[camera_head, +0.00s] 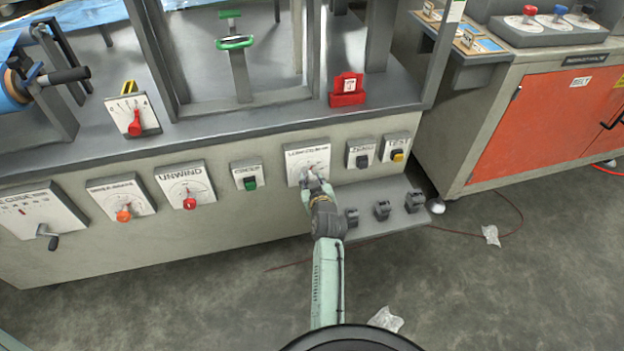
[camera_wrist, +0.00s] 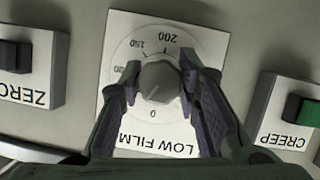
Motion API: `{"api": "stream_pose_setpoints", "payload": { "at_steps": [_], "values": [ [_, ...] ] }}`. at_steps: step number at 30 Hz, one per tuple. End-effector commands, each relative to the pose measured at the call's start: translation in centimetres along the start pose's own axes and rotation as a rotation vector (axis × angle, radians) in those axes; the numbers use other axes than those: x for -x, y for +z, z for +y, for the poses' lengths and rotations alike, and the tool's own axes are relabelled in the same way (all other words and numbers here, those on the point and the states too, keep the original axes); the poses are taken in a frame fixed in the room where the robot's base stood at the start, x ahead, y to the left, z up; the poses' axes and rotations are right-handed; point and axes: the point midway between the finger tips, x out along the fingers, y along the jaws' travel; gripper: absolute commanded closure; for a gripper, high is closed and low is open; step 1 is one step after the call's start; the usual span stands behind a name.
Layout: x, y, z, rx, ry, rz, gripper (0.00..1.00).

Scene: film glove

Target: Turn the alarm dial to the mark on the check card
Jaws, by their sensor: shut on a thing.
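The alarm dial is a round grey knob (camera_wrist: 159,83) on a white plate (camera_wrist: 203,135) lettered LOW FILM, upside down in the wrist view. Its printed scale shows 0, 150 and 200 around the knob. My gripper (camera_wrist: 160,78) has one finger on each side of the knob and is shut on it.
A green CREEP button (camera_wrist: 300,110) and a dark ZERO switch (camera_wrist: 15,55) flank the dial. A yellow button (camera_head: 397,155) sits farther right. A grey shelf with several dark blocks (camera_head: 382,209) juts out below right. The UNWIND dial (camera_head: 188,190) is to the left.

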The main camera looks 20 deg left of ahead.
Motion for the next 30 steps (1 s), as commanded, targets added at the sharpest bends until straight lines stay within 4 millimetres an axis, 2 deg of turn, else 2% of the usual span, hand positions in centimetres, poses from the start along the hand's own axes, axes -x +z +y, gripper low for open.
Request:
{"api": "stream_pose_setpoints", "payload": {
  "at_steps": [12,30],
  "values": [
    [-0.04,0.14,0.05,-0.225,-0.092,-0.001,0.98],
    [-0.03,0.08,-0.02,-0.274,-0.114,-0.001,0.98]
  ]
}}
